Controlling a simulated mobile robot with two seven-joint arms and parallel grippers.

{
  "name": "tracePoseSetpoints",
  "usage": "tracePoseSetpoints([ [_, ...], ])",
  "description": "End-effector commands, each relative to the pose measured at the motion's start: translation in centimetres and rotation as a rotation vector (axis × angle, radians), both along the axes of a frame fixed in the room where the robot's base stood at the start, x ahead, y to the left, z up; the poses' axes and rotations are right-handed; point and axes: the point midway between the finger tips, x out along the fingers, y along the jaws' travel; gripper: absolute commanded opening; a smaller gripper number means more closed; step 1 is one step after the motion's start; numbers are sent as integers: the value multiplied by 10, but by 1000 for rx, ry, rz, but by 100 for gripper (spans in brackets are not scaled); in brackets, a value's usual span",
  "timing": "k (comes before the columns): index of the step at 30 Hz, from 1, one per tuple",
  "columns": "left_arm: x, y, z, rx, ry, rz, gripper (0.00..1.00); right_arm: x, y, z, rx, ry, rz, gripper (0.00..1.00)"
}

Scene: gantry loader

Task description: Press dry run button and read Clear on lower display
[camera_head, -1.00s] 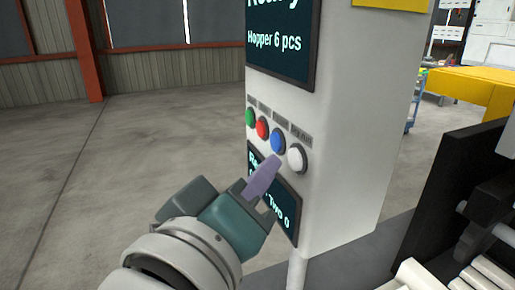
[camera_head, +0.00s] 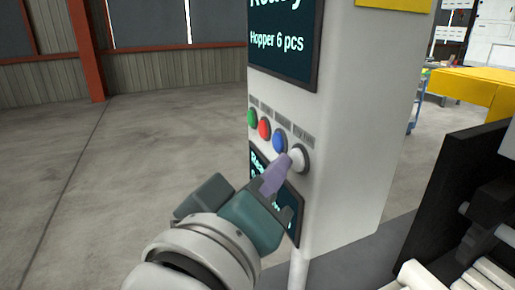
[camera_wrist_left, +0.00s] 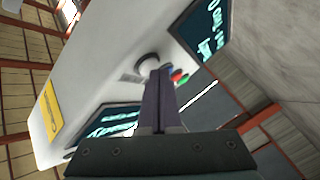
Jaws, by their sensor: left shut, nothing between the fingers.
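A white control cabinet (camera_head: 345,130) carries a slanting row of buttons: green (camera_head: 252,118), red (camera_head: 264,129), blue (camera_head: 279,142) and white (camera_head: 300,158). The small labels above them are too small to read. My left gripper (camera_head: 284,163) is shut and empty. Its fingertips are right beside the white button's left edge; I cannot tell whether they touch. In the left wrist view the fingers (camera_wrist_left: 160,72) overlap the white button (camera_wrist_left: 147,61) edge. The lower display (camera_head: 257,163) is mostly hidden by my gripper; its visible text starts "Rea". My right gripper is not in view.
The upper display (camera_head: 283,45) ends in "Hopper 6 pcs". A black panel (camera_head: 450,195) and pale rollers (camera_head: 425,275) stand at the right. A yellow structure (camera_head: 475,90) is farther back. Open concrete floor (camera_head: 120,170) lies to the left.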

Motion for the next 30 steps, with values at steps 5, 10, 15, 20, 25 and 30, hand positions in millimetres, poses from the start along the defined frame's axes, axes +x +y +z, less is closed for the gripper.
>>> tracePoseSetpoints([
  [5,1,-2,0,0,-1,1,0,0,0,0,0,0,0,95],
  [10,2,-4,0,-1,-1,0,0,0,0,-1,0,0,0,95],
  [15,2,-5,0,0,-1,1,0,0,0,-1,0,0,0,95],
  [20,2,-5,0,0,0,0,0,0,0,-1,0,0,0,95],
  [25,0,-1,1,0,1,-1,0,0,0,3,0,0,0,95],
  [30,-3,7,2,1,0,0,0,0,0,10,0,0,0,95],
])
